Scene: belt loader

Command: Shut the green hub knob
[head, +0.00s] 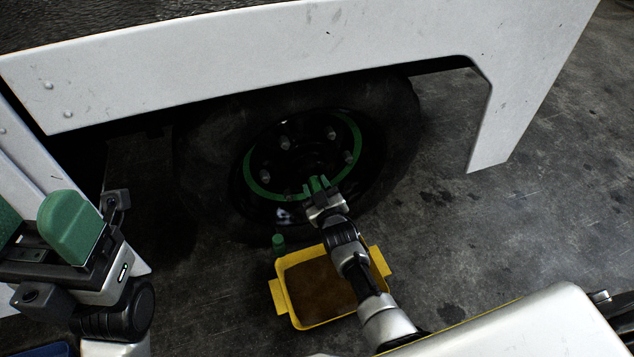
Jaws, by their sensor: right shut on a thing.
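A dark wheel (215,165) sits under the white bodywork, with a green ring (251,178) around its hub and several metal studs. My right gripper (318,183) has its green fingertips at the lower part of the hub, just inside the ring. It is shut on the green hub knob, which the fingers hide almost wholly. The knob's turn position cannot be made out. My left gripper (36,224) is at the lower left, away from the wheel, with its green fingers apart and nothing seen between them.
A yellow tray (284,299) with brown contents lies on the floor below the wheel, under my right arm. A small green cylinder (278,243) stands by its far left corner. A white panel (300,55) overhangs the wheel. Grey floor is clear to the right.

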